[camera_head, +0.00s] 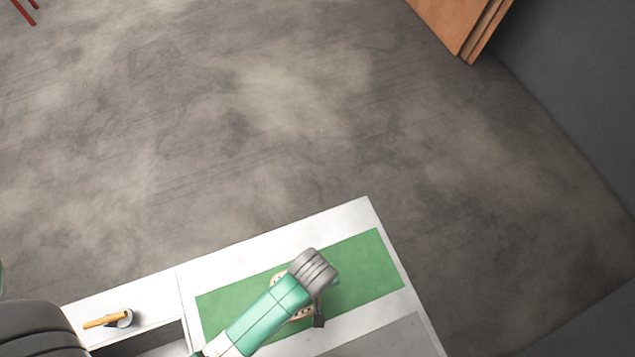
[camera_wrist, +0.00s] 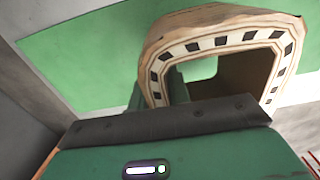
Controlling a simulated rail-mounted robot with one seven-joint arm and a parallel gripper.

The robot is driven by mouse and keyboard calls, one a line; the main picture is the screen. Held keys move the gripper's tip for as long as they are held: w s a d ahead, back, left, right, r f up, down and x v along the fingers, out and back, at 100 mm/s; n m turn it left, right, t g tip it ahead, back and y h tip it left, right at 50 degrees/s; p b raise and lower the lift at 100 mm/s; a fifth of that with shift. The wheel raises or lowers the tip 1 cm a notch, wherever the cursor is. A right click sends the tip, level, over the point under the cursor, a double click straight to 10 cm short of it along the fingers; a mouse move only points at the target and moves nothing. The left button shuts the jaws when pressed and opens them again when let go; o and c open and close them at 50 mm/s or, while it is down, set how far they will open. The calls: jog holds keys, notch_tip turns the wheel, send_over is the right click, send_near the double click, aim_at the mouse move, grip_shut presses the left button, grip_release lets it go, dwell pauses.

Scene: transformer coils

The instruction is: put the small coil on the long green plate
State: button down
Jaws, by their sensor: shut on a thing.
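The small coil (camera_wrist: 226,42) is a tan ring with a squarish opening and dark blocks around its pale rim. My gripper (camera_wrist: 158,90) is shut on its near left wall in the wrist view. In the head view the coil (camera_head: 278,280) shows only in part, beneath my arm. The long green plate (camera_head: 365,262) lies on the white table; it also shows in the wrist view (camera_wrist: 85,55). The coil is over the plate in both views. I cannot tell whether it touches the plate. My fingertips are mostly hidden in the head view.
An orange-handled tool (camera_head: 103,320) with a grey round part lies on the white table (camera_head: 240,250), left of the plate, near a dark recess (camera_head: 150,343). The plate's right end is clear. Open floor lies beyond the table. A wooden cabinet (camera_head: 455,22) stands far off.

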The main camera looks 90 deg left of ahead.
jog(key=w+a, duration=0.2)
jog(key=shift+w+f, duration=0.15)
jog(key=shift+w, duration=0.2)
jog(key=shift+w+a+f, duration=0.15)
jog(key=shift+f, duration=0.75)
jog(key=shift+w+a+f, duration=0.1)
jog(key=shift+f, duration=0.8)
jog(key=c, duration=1.3)
grip_release()
jog(key=shift+f+b, duration=0.15)
jog(key=shift+b, duration=0.15)
notch_tip(320, 180, up, 12)
jog(key=shift+r+p, duration=0.15)
jog(key=shift+p, duration=0.75)
